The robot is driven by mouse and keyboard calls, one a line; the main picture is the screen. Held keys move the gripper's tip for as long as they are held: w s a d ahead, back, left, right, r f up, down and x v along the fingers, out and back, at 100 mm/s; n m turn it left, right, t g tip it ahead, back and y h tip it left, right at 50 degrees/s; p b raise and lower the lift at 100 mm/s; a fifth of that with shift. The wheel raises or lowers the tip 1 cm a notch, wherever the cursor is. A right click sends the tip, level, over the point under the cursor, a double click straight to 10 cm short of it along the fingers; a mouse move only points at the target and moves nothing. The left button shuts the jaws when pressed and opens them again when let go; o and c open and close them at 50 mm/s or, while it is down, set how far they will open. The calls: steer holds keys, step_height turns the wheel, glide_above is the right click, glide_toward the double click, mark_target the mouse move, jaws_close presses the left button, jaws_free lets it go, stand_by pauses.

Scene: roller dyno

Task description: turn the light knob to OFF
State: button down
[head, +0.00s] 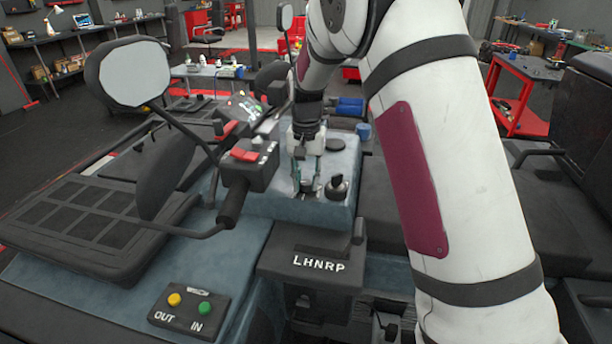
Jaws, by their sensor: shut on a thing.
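My gripper (306,183) points down at the blue-grey console of the vehicle in the middle of the head view. Its fingers are closed around a small knob, which I take to be the light knob; the fingers hide most of it. I cannot read its label or tell which way it points. A second black knob (338,187) stands just to the right of the fingers, apart from them. A flat round black cap (335,144) lies behind it on the same console.
The handlebar with its black grip (232,203) and red switch box (250,160) is close on the left. A mirror (135,72) rises further left. In front are the LHNRP shifter panel (312,250) and the OUT/IN button box (190,312).

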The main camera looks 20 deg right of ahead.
mark_target(306, 182)
steer(key=shift+m, duration=1.1)
steer(key=c, duration=1.3)
jaws_free()
steer(key=shift+r, duration=0.1)
step_height(306, 182, up, 12)
